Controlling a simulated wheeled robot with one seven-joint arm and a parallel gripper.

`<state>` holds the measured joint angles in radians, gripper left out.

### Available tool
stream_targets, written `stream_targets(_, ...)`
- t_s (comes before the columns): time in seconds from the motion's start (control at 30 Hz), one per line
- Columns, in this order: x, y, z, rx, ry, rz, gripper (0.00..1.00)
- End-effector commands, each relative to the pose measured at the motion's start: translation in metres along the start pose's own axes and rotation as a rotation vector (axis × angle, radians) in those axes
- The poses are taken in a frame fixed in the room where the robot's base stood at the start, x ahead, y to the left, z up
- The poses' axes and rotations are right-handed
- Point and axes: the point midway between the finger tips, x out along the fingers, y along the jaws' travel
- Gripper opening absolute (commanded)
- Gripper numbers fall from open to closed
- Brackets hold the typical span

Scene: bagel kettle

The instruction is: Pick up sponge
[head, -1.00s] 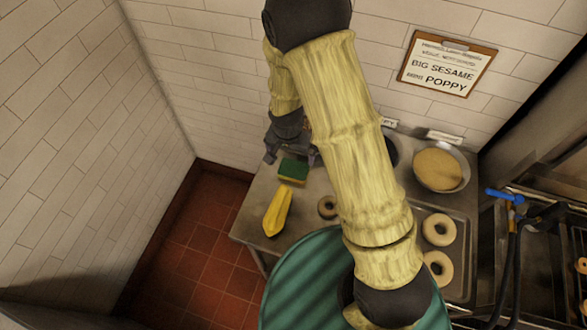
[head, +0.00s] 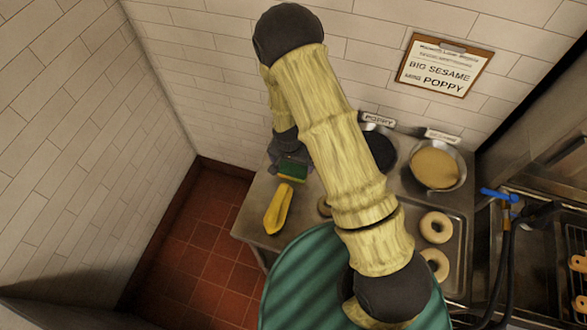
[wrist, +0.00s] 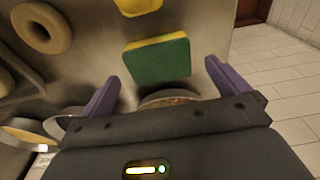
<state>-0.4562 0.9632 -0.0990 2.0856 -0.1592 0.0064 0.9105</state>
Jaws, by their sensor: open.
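The sponge (head: 292,169), green on top with a yellow layer, lies on the metal table near its back left corner. It also shows in the wrist view (wrist: 158,62), just ahead of my gripper and between the lines of its two fingers. My gripper (wrist: 160,78) is open and empty, with a purple finger on either side. In the head view my gripper (head: 284,156) is close behind the sponge, partly hidden by my arm. I cannot tell whether a fingertip touches the sponge.
A yellow object (head: 278,208) lies in front of the sponge. Bagels (head: 436,227) sit on a tray at the right. A bowl of seeds (head: 436,168) and a dark poppy bowl (head: 379,150) stand at the back. The white tiled wall (head: 200,60) is close behind.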

Motion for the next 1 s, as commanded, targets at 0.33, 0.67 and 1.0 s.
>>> stream_targets(0.33, 0.022, 0.003, -0.004, 0.0, -0.002, 0.003, 1.0)
stream_targets(0.67, 0.05, 0.003, -0.005, 0.0, 0.0, 0.001, 1.0)
stream_targets(1.0, 0.051, 0.002, -0.005, 0.0, 0.0, 0.0, 1.0)
